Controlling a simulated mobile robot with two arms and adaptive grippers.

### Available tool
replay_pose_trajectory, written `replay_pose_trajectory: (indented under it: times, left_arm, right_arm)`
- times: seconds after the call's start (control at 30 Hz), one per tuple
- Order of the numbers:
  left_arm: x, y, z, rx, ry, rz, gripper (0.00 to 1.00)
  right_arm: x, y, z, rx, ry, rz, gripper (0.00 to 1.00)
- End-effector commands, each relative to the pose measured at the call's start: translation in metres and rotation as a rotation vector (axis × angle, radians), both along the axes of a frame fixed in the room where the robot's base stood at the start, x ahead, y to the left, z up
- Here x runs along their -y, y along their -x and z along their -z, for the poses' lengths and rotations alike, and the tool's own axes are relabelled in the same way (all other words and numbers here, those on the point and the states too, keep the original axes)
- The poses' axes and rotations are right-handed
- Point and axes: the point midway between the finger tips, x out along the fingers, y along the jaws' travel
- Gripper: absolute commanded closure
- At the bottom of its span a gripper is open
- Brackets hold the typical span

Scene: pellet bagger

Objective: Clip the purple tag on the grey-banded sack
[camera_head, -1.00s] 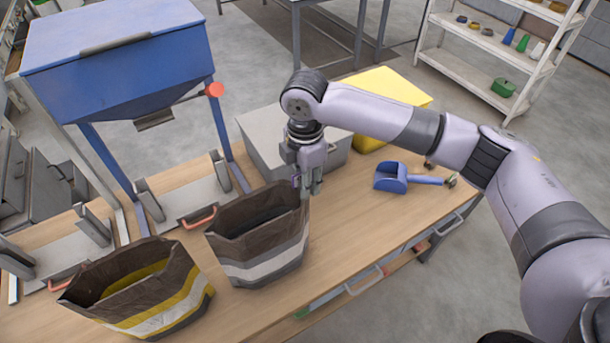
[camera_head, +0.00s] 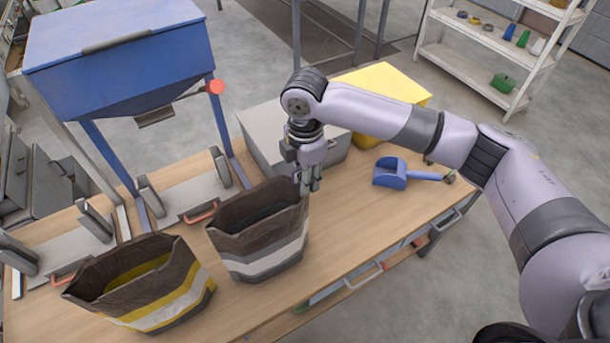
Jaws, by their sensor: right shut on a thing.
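The grey-banded sack (camera_head: 262,262) stands open-topped on the wooden bench, brown with grey and white bands. My right gripper (camera_head: 309,188) points down at the right corner of its rim. Its fingers are shut on the purple tag, of which only a small purple bit shows at the fingers. The tag is mostly hidden, and I cannot tell whether it touches the rim. My left gripper is not in view.
A yellow-banded sack (camera_head: 165,302) stands open to the left. Behind are a blue hopper (camera_head: 120,60), a grey box (camera_head: 262,140) and a yellow box (camera_head: 385,88). A blue scoop (camera_head: 390,174) lies right of my gripper. The bench front right is clear.

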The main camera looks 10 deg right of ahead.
Motion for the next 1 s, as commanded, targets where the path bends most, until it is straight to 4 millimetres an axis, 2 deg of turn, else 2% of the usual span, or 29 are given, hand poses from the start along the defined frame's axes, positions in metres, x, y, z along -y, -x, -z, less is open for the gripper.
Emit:
replay_pose_trajectory:
  times: [0.03,0.4,0.43,0.77,1.0]
  left_arm:
    - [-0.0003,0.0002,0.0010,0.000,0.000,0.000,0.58]
    - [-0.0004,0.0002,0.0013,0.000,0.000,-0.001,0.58]
    - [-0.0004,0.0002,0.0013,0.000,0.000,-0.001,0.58]
    - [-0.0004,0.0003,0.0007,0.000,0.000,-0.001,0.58]
    - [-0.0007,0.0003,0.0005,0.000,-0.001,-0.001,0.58]
  right_arm:
    - [0.0004,0.0040,0.0067,-0.013,0.005,-0.002,1.00]
    - [0.0005,0.0048,0.0078,-0.017,0.007,-0.003,1.00]
    - [0.0005,0.0048,0.0079,-0.017,0.007,-0.003,0.73]
    - [0.0004,0.0028,0.0044,-0.009,0.004,-0.002,0.51]
    - [0.0004,0.0021,0.0033,-0.008,0.002,-0.001,0.51]
